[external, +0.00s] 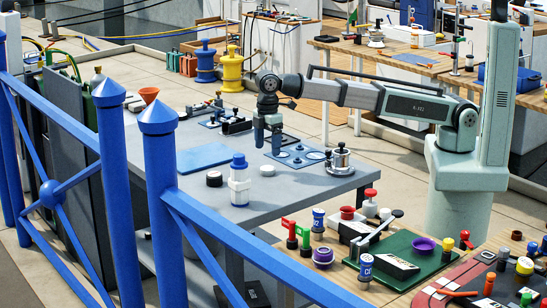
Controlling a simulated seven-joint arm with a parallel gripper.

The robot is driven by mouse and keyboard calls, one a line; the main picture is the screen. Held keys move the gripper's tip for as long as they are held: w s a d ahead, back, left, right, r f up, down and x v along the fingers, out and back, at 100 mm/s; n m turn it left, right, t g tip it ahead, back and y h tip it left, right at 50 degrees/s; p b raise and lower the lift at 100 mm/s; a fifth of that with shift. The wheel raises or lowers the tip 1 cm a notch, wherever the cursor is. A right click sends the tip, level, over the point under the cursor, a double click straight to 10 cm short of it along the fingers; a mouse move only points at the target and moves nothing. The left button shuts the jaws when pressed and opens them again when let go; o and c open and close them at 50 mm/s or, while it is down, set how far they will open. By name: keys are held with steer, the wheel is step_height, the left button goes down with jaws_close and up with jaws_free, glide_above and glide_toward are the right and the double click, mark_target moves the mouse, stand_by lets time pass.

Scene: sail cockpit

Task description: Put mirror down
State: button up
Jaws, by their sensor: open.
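My gripper (267,146) points down over the grey table (215,232), near the left edge of a flat blue plate with round openings (297,155). Its fingers are small in this view, and I see nothing clearly held between them. I cannot pick out a mirror for certain. Dark flat pieces lie just behind the gripper, partly hidden by it. Whether the fingertips touch the plate or the table cannot be told.
A silver knobbed device (340,160) stands right of the plate. A blue-and-white bottle (239,180), a black puck (214,179) and a blue mat (205,158) are nearer left. A blue railing (160,200) crosses the foreground. The table's front is mostly clear.

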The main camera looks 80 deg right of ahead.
step_height(320, 180, up, 5)
steer(key=shift+r, duration=0.1)
stand_by(0.3)
